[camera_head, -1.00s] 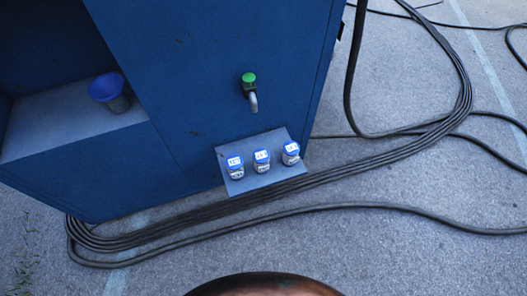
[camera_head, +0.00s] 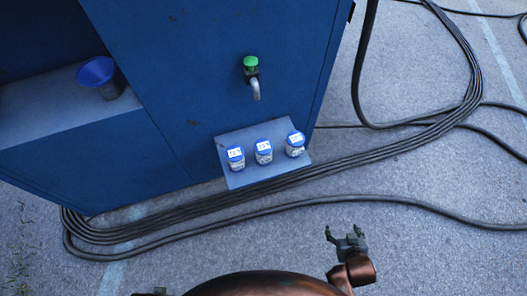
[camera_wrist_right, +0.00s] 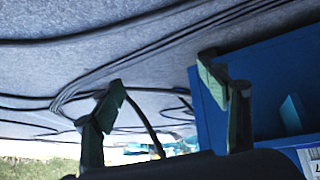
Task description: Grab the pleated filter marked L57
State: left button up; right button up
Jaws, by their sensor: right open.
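Three small white jar-like pieces with blue tops and white labels stand in a row on a small grey-blue shelf (camera_head: 240,178): left (camera_head: 235,157), middle (camera_head: 263,151) and right (camera_head: 295,144). The label print is too small to read surely, so I cannot tell which is the filter marked L57. My right gripper (camera_head: 344,236) is open and empty, lower right of the shelf and apart from it. Its spread fingers also show in the right wrist view (camera_wrist_right: 165,85).
The shelf is on a blue cabinet (camera_head: 200,80) with a green-topped tap (camera_head: 251,72) above it. A blue cup (camera_head: 97,74) stands in the cabinet's open bay at left. Black cables (camera_head: 400,150) lie on the pavement around the cabinet. Pavement below the cables is mostly clear.

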jog(key=w+a+r+t+y, duration=0.1)
jog(key=w+a+r+t, duration=0.25)
jog(key=w+a, duration=0.45)
jog(key=n+t+y, duration=0.5)
jog(key=y, duration=0.3)
send_near(263, 149)
jog(key=w+f, duration=0.1)
jog(key=w, duration=0.1)
jog(key=w+f, duration=0.1)
jog(key=shift+w+a+f, duration=0.2)
jog(key=shift+w, duration=0.2)
jog(key=shift+w+a+n+y+b, duration=0.3)
jog(key=shift+w+a+b, duration=0.2)
jog(key=shift+w, duration=0.25)
jog(key=shift+w+a, duration=0.2)
jog(key=shift+w, duration=0.1)
jog(key=b+x, duration=0.2)
jog(key=x, duration=0.2)
jog(key=shift+w+a+f+b, duration=0.15)
jog(key=shift+w+b, duration=0.1)
jog(key=shift+b, duration=0.15)
jog(key=shift+w+a, duration=0.1)
jog(key=shift+w, duration=0.15)
pick_arm(q)
jog(key=w+d+f+t+h, duration=0.2)
jog(key=w+d+f, duration=0.1)
jog(key=d+f, duration=0.4)
jog(key=shift+w+d, duration=0.25)
jog(key=shift+d, duration=0.6)
